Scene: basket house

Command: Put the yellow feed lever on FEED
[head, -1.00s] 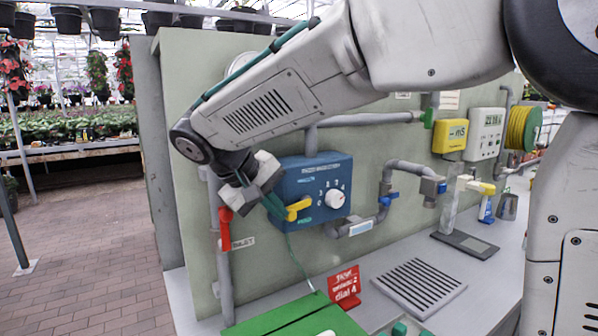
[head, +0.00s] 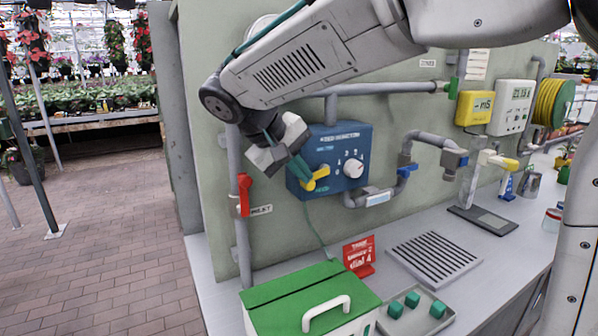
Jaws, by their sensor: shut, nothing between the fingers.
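The yellow feed lever (head: 319,178) sits low on the front of the blue dosing box (head: 330,140) on the panel. It tilts up to the right. Small lettering shows above and below it, too small to read for certain. My gripper (head: 307,182) is at the lever's left end, its green-tipped fingers shut with nothing between them. The fingertips overlap the lever in the picture; I cannot tell whether they touch it. They hide part of the lever's left end.
A white dial (head: 354,168) is right of the lever. A red-handled valve (head: 244,194) is on the pipe to the left. Below stand a green-lidded box (head: 290,285), a red sign (head: 359,256) and a grey tray (head: 446,318) with green blocks.

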